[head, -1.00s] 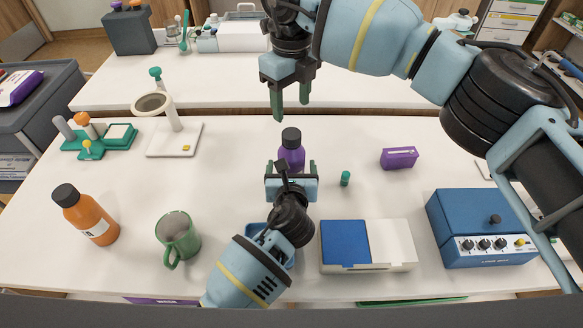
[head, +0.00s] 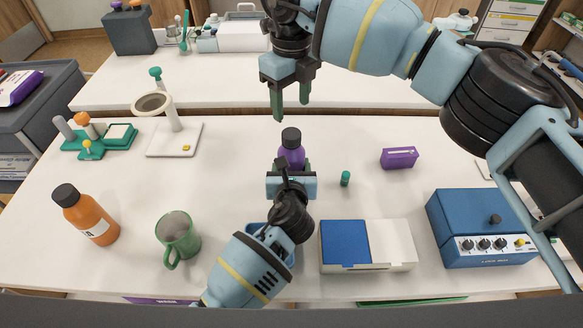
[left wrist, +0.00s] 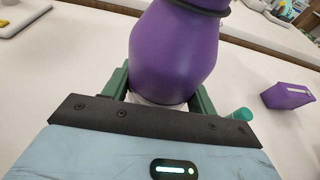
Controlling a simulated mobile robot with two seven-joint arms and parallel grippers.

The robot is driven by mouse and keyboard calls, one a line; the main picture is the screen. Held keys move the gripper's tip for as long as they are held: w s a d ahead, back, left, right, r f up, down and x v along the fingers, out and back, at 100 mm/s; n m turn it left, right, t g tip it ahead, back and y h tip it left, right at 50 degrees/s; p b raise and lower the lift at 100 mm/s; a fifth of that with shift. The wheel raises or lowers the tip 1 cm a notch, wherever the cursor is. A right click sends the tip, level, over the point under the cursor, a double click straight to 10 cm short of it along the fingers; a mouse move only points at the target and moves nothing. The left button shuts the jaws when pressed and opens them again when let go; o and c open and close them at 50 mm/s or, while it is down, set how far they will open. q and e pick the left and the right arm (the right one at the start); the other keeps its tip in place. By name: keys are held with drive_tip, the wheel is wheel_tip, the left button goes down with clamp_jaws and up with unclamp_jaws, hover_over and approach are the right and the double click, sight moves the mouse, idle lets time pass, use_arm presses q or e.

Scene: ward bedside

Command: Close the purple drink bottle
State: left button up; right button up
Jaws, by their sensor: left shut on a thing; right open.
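The purple drink bottle (head: 292,157) stands upright near the middle of the table, with a black cap on its top in the head view. Whether the cap is fully tight cannot be told. My left gripper (head: 291,170) is shut on the bottle low on its body. In the left wrist view its green fingers flank the purple bottle (left wrist: 175,55), and the bottle's top is out of frame. My right gripper (head: 290,108) is open and empty, pointing down above and slightly behind the cap.
A small green cylinder (head: 345,178) and a purple box (head: 399,158) are right of the bottle. An orange bottle (head: 90,218) and green mug (head: 177,236) stand at left. A blue-and-white case (head: 392,243) and blue control box (head: 485,225) are at front right.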

sight(291, 133)
drive_tip(key=n, duration=1.3)
drive_tip(key=shift+n, duration=0.3)
drive_tip(key=n, duration=1.3)
drive_tip(key=shift+f, duration=4.05)
